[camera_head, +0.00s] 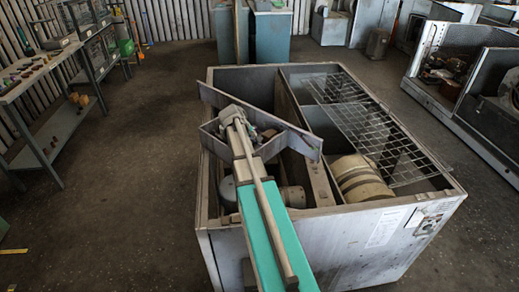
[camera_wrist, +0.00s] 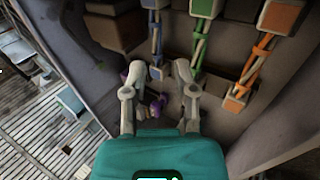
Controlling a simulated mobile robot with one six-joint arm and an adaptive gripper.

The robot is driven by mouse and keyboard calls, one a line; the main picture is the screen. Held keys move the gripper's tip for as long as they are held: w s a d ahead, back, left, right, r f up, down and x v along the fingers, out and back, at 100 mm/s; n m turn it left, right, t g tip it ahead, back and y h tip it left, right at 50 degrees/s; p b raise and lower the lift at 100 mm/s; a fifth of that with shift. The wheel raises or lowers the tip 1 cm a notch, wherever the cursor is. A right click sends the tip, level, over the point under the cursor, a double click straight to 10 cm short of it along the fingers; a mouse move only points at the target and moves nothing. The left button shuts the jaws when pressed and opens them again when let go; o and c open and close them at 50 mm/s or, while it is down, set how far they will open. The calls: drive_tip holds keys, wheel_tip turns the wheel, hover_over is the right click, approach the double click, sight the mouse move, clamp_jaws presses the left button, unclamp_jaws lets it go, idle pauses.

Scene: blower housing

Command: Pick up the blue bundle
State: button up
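The blue bundle (camera_wrist: 156,42) shows in the wrist view as strands with blue bands and a blue end block at top and bottom. My gripper (camera_wrist: 157,66) is open, with one finger on each side of the bundle's lower end. I cannot tell whether either finger touches it. In the head view my gripper (camera_head: 236,118) is over the angled metal frame at the top of the housing. The bundle cannot be made out there.
A green bundle (camera_wrist: 198,52) and an orange bundle (camera_wrist: 255,58) hang to the right of the blue one. A purple item (camera_wrist: 158,103) shows between my fingers. The blower housing (camera_head: 216,232) has a wire grille (camera_head: 365,125) and a round drum (camera_head: 360,180).

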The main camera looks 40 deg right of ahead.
drive_tip(key=shift+d+f, duration=0.3)
drive_tip(key=shift+f, duration=0.15)
drive_tip(key=shift+b, duration=0.3)
drive_tip(key=shift+s+b+x, duration=0.2)
drive_tip(key=shift+b+x, duration=1.8)
drive_tip(key=shift+x, duration=0.6)
drive_tip(key=shift+d+r, duration=0.1)
drive_tip(key=shift+d, duration=0.05)
clamp_jaws()
